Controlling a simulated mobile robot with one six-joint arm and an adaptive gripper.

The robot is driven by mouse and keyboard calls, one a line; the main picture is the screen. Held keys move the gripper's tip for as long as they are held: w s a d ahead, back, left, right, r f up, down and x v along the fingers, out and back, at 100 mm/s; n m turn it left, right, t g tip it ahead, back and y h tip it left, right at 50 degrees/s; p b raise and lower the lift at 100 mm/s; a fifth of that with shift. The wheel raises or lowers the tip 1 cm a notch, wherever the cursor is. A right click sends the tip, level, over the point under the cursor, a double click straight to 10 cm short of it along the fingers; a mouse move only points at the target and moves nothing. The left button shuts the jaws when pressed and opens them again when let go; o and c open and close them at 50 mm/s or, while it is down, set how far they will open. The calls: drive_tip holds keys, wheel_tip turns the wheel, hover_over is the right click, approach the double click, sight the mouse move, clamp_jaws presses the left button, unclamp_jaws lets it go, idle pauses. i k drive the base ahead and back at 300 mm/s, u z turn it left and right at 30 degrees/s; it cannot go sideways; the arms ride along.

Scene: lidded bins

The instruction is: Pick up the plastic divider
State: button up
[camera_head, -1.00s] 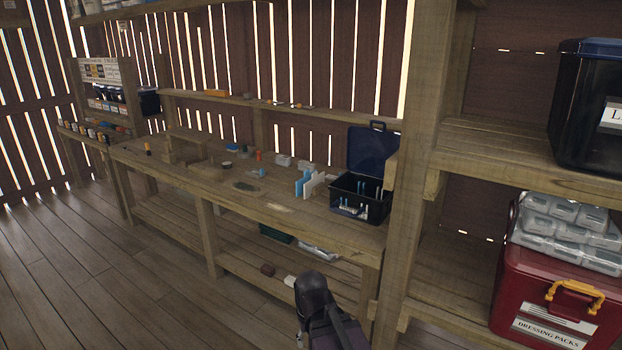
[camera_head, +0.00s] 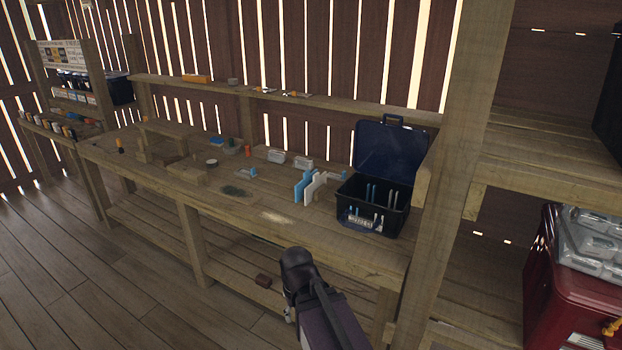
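Two upright thin panels that look like plastic dividers stand on the workbench, left of the dark open bin (camera_head: 372,222): a blue one (camera_head: 302,187) and a white one (camera_head: 316,188). They stand close together; whether they touch is unclear. The bin's dark blue lid (camera_head: 388,150) is raised at the back. Several slim blue and pale upright pieces show inside the bin. My dark arm rises from the bottom edge in front of the bench, well short of the panels. My gripper's fingers do not show.
A wooden post (camera_head: 455,150) stands right of the bin. A red case (camera_head: 560,290) sits on the right-hand shelf. The floor at left is clear.

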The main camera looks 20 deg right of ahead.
sight(298, 188)
drive_tip(key=i, duration=1.25)
drive_tip(key=z, duration=0.85)
